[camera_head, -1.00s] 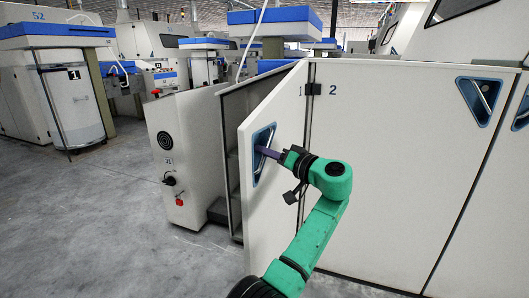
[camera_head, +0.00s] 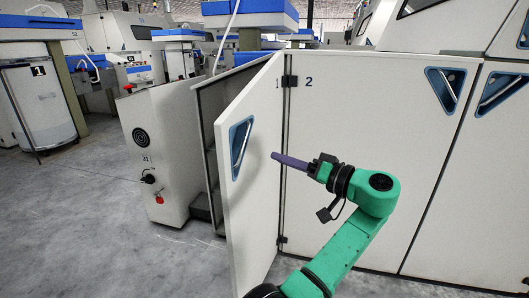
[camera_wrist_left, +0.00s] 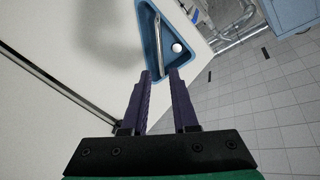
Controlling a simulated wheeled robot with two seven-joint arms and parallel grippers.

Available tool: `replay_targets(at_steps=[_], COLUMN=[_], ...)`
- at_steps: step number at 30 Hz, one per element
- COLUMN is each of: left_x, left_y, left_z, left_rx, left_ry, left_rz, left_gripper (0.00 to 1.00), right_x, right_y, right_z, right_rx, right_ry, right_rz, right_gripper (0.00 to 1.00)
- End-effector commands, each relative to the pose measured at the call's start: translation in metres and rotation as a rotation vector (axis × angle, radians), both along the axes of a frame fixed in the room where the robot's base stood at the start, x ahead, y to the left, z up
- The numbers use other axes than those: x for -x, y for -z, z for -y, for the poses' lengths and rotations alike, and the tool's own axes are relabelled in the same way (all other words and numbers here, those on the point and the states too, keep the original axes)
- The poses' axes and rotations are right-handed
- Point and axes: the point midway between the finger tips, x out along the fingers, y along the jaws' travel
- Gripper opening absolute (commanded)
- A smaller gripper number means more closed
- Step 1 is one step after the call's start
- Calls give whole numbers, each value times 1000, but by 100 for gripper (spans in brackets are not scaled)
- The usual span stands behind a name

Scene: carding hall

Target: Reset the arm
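My left gripper (camera_head: 277,156), with purple fingers on a green arm, is in front of the open door 1 (camera_head: 262,215). Its fingertips point left toward the door's blue triangular recessed handle (camera_head: 238,150) and look apart from it. In the left wrist view my left gripper (camera_wrist_left: 160,74) is open, with an empty gap between its fingers. The blue handle recess (camera_wrist_left: 151,42), with a bar and a round white knob, lies just beyond the tips. My right gripper is in neither view.
Closed panel 2 (camera_head: 365,130) stands behind my arm, with another blue triangular handle (camera_head: 445,85). A white cabinet with a red button (camera_head: 159,199) stands left of the door. Grey floor (camera_head: 80,220) is open at the left.

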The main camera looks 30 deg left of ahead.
Motion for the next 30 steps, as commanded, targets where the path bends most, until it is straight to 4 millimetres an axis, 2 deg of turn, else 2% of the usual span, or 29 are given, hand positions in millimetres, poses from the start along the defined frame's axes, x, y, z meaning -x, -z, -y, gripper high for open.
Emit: replay_targets(at_steps=[3, 14, 17, 20, 23, 24, 26, 27, 30], left_x=[2, 1, 2, 5, 21, 33, 55, 73, 115], left_y=[0, 0, 12, 60, 141, 176, 227, 260, 315], left_z=[7, 7, 1, -21, -53, -64, -78, -85, -90], left_rx=[-1, -1, 26, 133, 317, 400, 524, 606, 772], left_ry=[1, 1, 2, 15, 52, 76, 124, 164, 283], left_rz=[1, 1, -22, -103, -232, -286, -360, -409, -498], left_gripper=[27, 27, 27, 27, 27, 27, 27, 27, 27], right_x=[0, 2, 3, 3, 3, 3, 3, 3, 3], right_y=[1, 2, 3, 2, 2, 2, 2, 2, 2], right_z=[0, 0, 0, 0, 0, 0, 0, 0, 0], right_rx=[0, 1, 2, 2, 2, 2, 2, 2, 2], right_ry=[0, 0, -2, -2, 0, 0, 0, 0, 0], right_rz=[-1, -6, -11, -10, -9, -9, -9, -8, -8], right_gripper=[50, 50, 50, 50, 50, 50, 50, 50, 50])
